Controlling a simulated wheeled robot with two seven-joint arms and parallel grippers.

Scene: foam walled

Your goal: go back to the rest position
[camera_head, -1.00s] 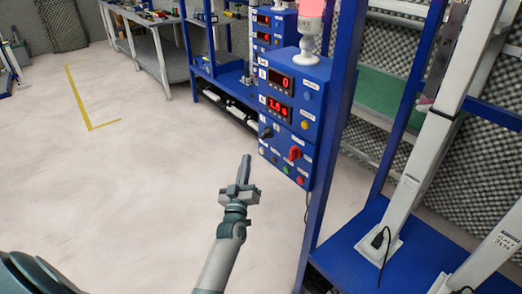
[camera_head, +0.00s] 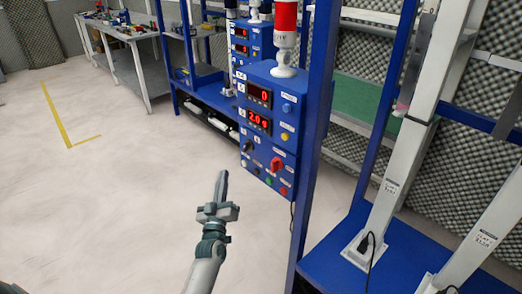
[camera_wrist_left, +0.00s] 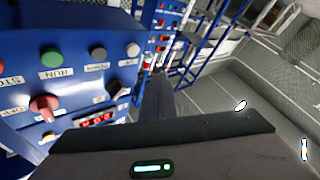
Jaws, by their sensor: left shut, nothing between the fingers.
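My left gripper (camera_head: 221,186) is shut and empty. It is held up over the pale floor, in front and to the left of the blue control box (camera_head: 285,140), with a visible gap between them in the head view. In the left wrist view, its dark closed fingers (camera_wrist_left: 158,98) point away from the camera, and the blue control box (camera_wrist_left: 75,60) fills the left side. My right gripper is in neither view.
The box carries a red knob (camera_head: 277,164), several buttons, red displays and a red signal lamp (camera_head: 286,17). A blue frame post (camera_head: 312,130) and blue shelf (camera_head: 340,255) stand to the right. Workbenches (camera_head: 145,65) are at the back left. The floor (camera_head: 110,190) left is clear.

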